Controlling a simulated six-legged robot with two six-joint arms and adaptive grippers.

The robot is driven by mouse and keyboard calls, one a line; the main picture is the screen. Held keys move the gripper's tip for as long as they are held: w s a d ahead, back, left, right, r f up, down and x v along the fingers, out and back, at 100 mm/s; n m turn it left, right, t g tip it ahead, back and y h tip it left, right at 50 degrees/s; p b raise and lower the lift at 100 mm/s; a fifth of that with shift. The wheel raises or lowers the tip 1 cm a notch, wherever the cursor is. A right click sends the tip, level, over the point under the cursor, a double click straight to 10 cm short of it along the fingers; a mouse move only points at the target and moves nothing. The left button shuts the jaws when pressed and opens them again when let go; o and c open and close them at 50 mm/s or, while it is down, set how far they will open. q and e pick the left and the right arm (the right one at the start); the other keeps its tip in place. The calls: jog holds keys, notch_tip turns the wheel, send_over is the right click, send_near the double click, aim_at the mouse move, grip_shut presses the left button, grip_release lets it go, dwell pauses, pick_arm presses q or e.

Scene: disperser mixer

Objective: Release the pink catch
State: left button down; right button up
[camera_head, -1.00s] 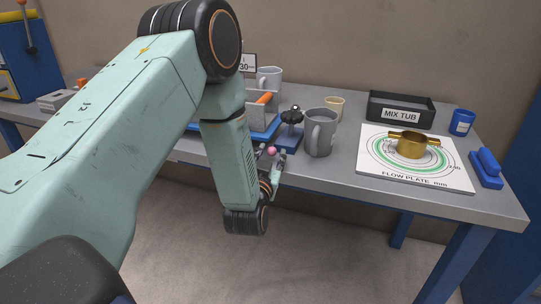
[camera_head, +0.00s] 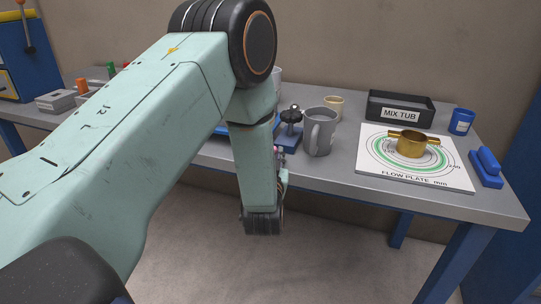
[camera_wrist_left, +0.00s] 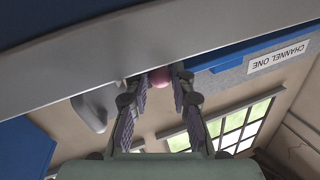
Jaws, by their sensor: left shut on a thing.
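The pink catch (camera_wrist_left: 159,77) is a small round knob at the grey table edge in the left wrist view. My left gripper (camera_wrist_left: 160,84) has a finger on each side of the knob and is shut on it. In the head view, my left forearm hangs down in front of the table edge and hides most of the gripper; only a little of the hand shows beside it. My right gripper is not in view.
A grey mug (camera_head: 320,132) and a black knob on a stand (camera_head: 291,116) are close to the right of my forearm. Farther right are a beige cup (camera_head: 334,106), the mix tub (camera_head: 400,115), the flow plate (camera_head: 452,177) with a brass ring (camera_head: 411,145), and a blue cup (camera_head: 461,123).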

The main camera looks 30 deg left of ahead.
pick_arm(q)
jog(key=shift+w+n+y, duration=0.1)
jog(key=shift+n+y, duration=0.2)
jog(key=shift+y, duration=0.1)
jog(key=c, duration=1.1)
grip_release()
jog(key=shift+c, duration=0.2)
jog(key=shift+d, duration=0.1)
jog(key=v, duration=1.2)
jog(key=shift+r, duration=0.2)
